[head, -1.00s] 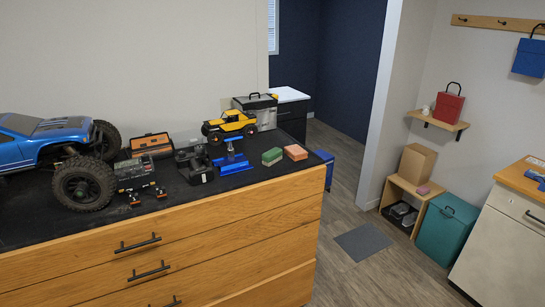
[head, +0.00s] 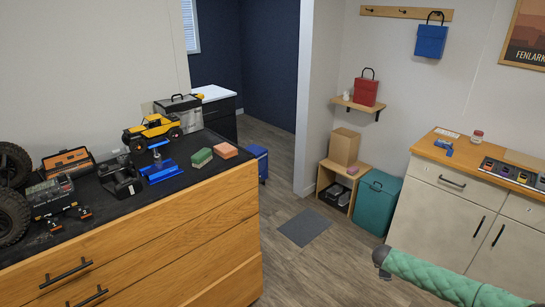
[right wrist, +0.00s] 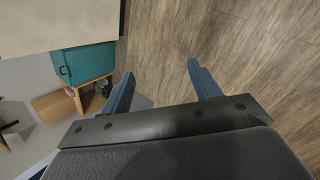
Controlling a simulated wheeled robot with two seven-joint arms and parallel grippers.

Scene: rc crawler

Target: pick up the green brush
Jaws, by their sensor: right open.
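A small green block-shaped brush (head: 202,157), with a brownish lower part, lies on the black top of the wooden drawer cabinet (head: 150,245) in the head view. It sits near the right end, between the blue stand and an orange-pink block. My right gripper (right wrist: 158,85) shows in the right wrist view, its two blue fingers spread apart with nothing between them. It is over the wood floor, away from the brush. My left gripper is not in view.
Next to the brush are an orange-pink block (head: 224,151), a blue stand (head: 160,171) and a yellow toy truck (head: 153,130). A teal bin (head: 377,203) and a white cabinet (head: 440,208) stand at right. Floor between is open, with a grey mat (head: 304,228).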

